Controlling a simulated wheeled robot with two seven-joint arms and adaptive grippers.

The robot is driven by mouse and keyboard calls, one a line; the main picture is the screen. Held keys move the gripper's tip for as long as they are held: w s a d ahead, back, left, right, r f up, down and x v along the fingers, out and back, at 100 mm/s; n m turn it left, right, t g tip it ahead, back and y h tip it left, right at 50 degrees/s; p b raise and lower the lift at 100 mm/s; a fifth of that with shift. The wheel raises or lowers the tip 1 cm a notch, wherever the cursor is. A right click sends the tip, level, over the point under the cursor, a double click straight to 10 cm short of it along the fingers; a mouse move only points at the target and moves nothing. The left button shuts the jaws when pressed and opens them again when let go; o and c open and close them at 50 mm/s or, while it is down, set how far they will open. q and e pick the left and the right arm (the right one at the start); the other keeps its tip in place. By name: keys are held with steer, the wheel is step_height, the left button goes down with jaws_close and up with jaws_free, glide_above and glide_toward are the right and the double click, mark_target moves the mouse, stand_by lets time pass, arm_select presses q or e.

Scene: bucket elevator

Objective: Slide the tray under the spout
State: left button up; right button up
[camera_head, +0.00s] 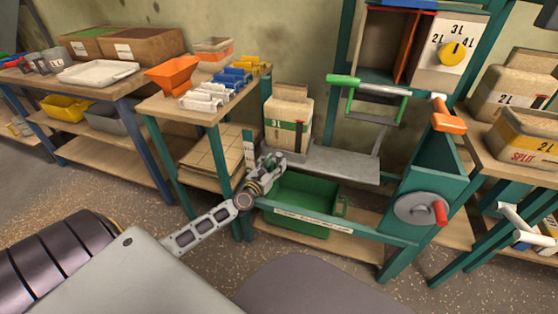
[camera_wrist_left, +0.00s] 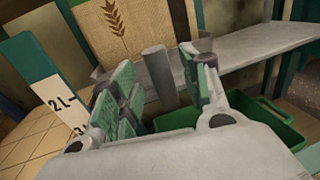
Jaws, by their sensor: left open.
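The grey flat tray (camera_head: 335,163) lies level on the teal frame in the head view. It also shows in the wrist view (camera_wrist_left: 255,43). A paper sack marked 3L (camera_head: 288,118) stands at its left end. My left gripper (camera_head: 272,161) is at the tray's left end, low in front of the sack. In the wrist view the open gripper (camera_wrist_left: 160,65) has its green-padded fingers on either side of an upright grey post (camera_wrist_left: 157,75); I cannot tell whether they touch it. A grey chute-like part (camera_head: 372,133), possibly the spout, hangs above the tray's right part. My right gripper is not in view.
A green bin (camera_head: 305,200) sits below the tray, behind a teal front rail (camera_head: 335,224). A white 2L gauge strip (camera_wrist_left: 50,88) stands left of the gripper. A grey crank wheel (camera_head: 415,208) with a red knob is at the right. Side tables hold sacks and scoops.

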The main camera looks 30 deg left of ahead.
mark_target(277, 161)
arm_select(q)
steer(key=shift+w+a, duration=0.1)
steer(key=shift+w, duration=1.6)
jaws_close()
